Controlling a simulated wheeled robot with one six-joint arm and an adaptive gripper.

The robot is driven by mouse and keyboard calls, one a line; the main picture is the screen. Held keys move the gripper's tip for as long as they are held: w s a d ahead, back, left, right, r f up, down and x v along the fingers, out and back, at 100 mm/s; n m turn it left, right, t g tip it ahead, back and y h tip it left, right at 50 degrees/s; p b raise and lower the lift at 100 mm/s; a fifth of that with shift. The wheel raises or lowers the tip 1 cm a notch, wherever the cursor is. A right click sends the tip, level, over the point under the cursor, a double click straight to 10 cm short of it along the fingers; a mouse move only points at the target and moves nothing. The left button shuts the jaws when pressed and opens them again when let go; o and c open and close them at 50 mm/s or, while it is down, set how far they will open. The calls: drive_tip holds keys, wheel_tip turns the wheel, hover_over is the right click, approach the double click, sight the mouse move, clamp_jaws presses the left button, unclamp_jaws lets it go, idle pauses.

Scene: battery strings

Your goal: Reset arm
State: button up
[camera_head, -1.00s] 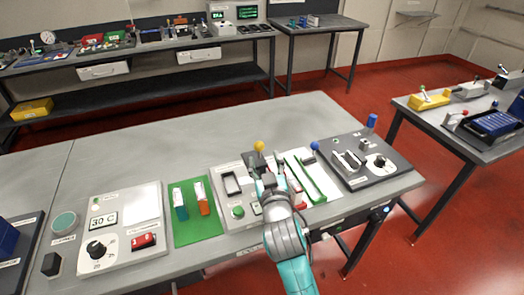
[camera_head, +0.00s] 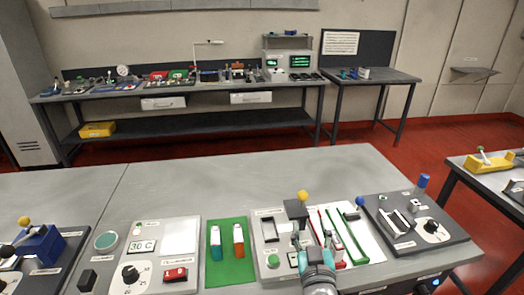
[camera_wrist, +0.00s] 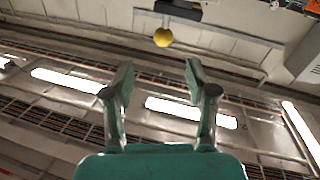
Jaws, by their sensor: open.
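My gripper (camera_head: 302,240) is at the bottom of the head view, in front of a dark block with a yellow ball knob (camera_head: 303,196) on the near bench. In the wrist view my gripper (camera_wrist: 157,82) has its two fingers spread, with nothing between them. The yellow knob (camera_wrist: 163,37) appears beyond the fingertips there, apart from them. My wrist camera looks mostly at the wall and ceiling lights.
The near bench (camera_head: 230,174) holds a green mat (camera_head: 229,272) with two small coloured items, a 30 C panel (camera_head: 160,225), a white tray with red and green strips (camera_head: 362,222), and a dial panel (camera_head: 432,232). Its back half is clear. Another bench (camera_head: 300,84) stands behind.

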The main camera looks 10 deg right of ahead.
drive_tip(key=s+f+n+g+y, duration=0.1)
drive_tip(key=s+f+y, duration=0.1)
drive_tip(key=s+f, duration=0.6)
drive_tip(key=s+f+n+y, duration=0.1)
drive_tip(key=s+f, duration=0.6)
drive_tip(key=s, duration=0.4)
drive_tip(key=s+m+g, duration=0.1)
drive_tip(key=s+m, duration=0.1)
drive_tip(key=s, duration=2.1)
drive_tip(key=shift+a+r+g, duration=0.25)
drive_tip(key=shift+a+g, duration=0.05)
drive_tip(key=shift+g, duration=0.1)
